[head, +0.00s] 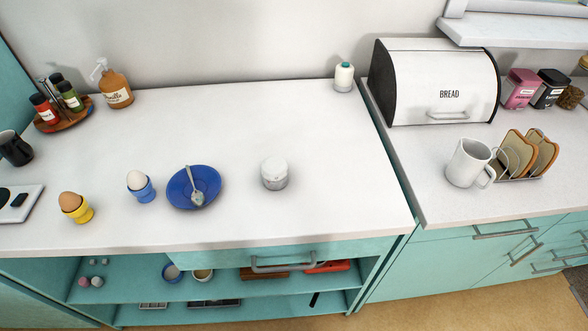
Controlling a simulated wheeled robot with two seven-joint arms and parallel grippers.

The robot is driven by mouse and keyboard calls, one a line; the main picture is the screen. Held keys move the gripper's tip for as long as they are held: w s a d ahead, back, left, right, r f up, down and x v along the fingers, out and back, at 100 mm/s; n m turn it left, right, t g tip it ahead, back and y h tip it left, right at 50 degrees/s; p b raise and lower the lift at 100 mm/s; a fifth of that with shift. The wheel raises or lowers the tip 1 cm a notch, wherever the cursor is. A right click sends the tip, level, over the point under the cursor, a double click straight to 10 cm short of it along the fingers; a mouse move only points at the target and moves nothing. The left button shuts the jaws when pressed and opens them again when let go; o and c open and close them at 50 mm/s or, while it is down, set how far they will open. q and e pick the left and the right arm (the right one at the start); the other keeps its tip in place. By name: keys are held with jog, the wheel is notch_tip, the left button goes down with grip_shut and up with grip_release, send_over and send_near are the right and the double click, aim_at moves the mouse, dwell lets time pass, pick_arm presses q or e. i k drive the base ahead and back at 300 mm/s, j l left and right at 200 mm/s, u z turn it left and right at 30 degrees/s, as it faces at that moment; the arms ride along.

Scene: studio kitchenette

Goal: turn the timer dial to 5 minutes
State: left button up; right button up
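A small white cylinder with a paler domed top, which looks like the timer (274,174), stands upright on the white counter (330,190). It is right of the blue saucer, toward the counter's front edge. Its dial marks are too small to read, so I cannot tell its setting. Neither of my grippers is in the head view, and nothing touches the timer.
A blue saucer (179,201) with a spoon (197,189) and egg cups in blue (145,192) and yellow (80,214) are left of the timer. A bread bin (430,70), mug (466,164) and toast rack (520,178) stand right. Counter behind the timer is clear.

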aim_at(274, 168)
jog(key=l+u, duration=0.2)
jog(key=u, duration=0.2)
jog(key=l+u, duration=0.15)
jog(key=u, duration=0.3)
jog(key=k+l+u, duration=0.15)
jog(key=u, duration=0.25)
jog(key=k+l+u, duration=0.1)
jog(key=u, duration=0.3)
